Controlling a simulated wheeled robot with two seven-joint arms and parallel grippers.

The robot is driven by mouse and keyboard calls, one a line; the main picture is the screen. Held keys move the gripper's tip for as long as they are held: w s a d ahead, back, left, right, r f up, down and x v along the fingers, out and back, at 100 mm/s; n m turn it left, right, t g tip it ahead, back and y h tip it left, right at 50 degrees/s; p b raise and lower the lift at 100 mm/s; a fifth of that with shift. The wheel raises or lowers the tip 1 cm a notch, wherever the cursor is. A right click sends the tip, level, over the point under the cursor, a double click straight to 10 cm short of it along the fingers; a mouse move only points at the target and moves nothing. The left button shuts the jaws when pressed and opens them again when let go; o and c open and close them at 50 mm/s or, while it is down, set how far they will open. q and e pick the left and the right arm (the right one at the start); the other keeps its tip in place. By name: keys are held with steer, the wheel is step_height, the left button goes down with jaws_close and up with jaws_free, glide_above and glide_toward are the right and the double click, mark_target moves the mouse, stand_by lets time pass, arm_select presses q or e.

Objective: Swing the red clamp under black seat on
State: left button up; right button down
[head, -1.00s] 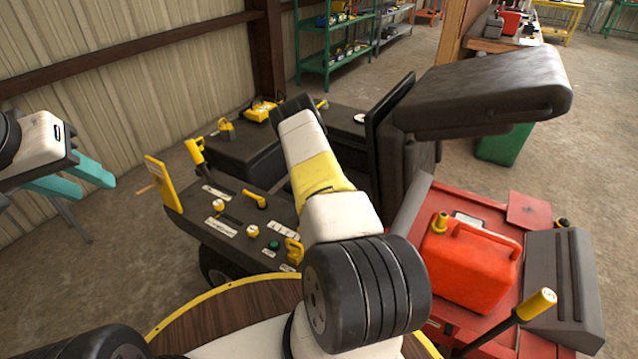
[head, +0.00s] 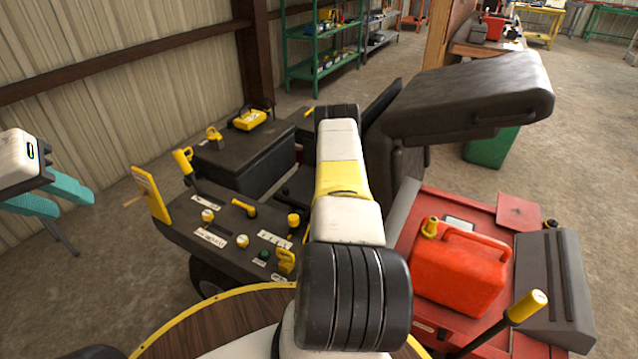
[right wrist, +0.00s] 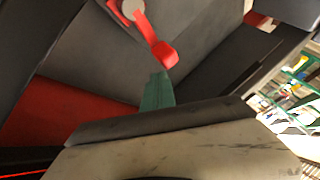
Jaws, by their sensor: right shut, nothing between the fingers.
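The black seat (head: 470,92) stands at the upper right of the head view, with its backrest edge to its left. The red clamp (right wrist: 152,35) shows at the top of the right wrist view, a red lever with a pale round pivot, against dark panels. It is hidden in the head view. My right gripper (right wrist: 158,88) is shut and empty, its teal fingertips just below the lever's free end; I cannot tell whether they touch. In the head view my right arm hides that gripper. My left gripper (head: 58,197) is open and empty at the far left.
A red fuel can (head: 460,268) sits on the red body (head: 408,235) at right, near a yellow-topped lever (head: 525,307). A black control panel (head: 225,215) with yellow knobs lies left of my arm. Open floor (head: 105,270) is at left.

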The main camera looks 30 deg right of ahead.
steer(key=shift+w, duration=0.5)
stand_by(0.4)
steer(key=v, duration=0.7)
steer(key=shift+a+r, duration=0.2)
steer(key=shift+r, duration=0.1)
